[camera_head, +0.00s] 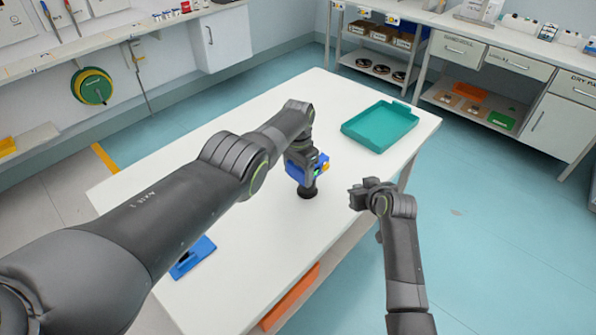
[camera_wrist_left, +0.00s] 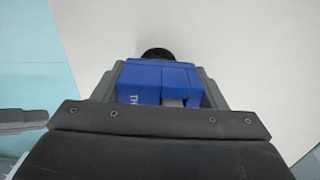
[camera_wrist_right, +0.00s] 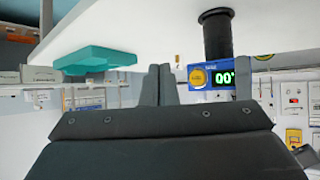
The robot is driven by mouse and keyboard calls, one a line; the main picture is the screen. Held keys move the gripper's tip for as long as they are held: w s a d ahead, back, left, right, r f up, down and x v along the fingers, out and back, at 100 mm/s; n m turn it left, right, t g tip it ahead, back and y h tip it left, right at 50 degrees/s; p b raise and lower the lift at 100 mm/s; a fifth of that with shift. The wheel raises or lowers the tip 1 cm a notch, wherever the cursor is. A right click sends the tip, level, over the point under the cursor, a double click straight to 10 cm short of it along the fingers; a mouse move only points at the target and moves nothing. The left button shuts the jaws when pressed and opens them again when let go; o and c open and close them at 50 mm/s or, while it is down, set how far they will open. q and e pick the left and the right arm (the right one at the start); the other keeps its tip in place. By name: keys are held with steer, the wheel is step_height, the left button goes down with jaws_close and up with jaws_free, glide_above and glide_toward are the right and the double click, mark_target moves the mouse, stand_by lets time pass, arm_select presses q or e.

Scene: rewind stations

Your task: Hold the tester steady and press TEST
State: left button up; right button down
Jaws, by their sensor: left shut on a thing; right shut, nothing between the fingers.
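The tester is a blue box (camera_head: 296,171) with a yellow round button and a lit green display, above a black round foot (camera_head: 307,192) at the middle of the white table. My left gripper (camera_head: 305,163) is shut on the tester; the left wrist view shows the blue body (camera_wrist_left: 140,82) between its fingers. My right gripper (camera_head: 357,195) is shut and empty, to the right of the tester and apart from it. In the right wrist view, the tester's yellow button (camera_wrist_right: 197,77) and display (camera_wrist_right: 224,77) face the camera, just right of the closed fingertips (camera_wrist_right: 157,75).
A teal tray (camera_head: 350,131) lies at the table's far right. A flat blue item (camera_head: 193,257) lies near the left front. The table (camera_head: 240,285) is otherwise mostly clear. Something orange (camera_head: 290,297) shows below its front edge. Shelves and cabinets line the walls.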

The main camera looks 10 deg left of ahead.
steer(key=w+a, duration=0.4)
steer(key=a, duration=0.3)
steer(key=shift+w, duration=0.35)
steer(key=shift+a, duration=0.2)
stand_by(1.7)
steer(key=shift+w+a, duration=0.25)
steer(key=shift+a, duration=0.05)
steer(key=shift+s+d, duration=0.1)
steer(key=shift+d, duration=0.05)
steer(key=shift+s+d, duration=0.2)
stand_by(0.4)
steer(key=s+d, duration=0.3)
steer(key=d, duration=0.2)
steer(key=shift+s, duration=0.15)
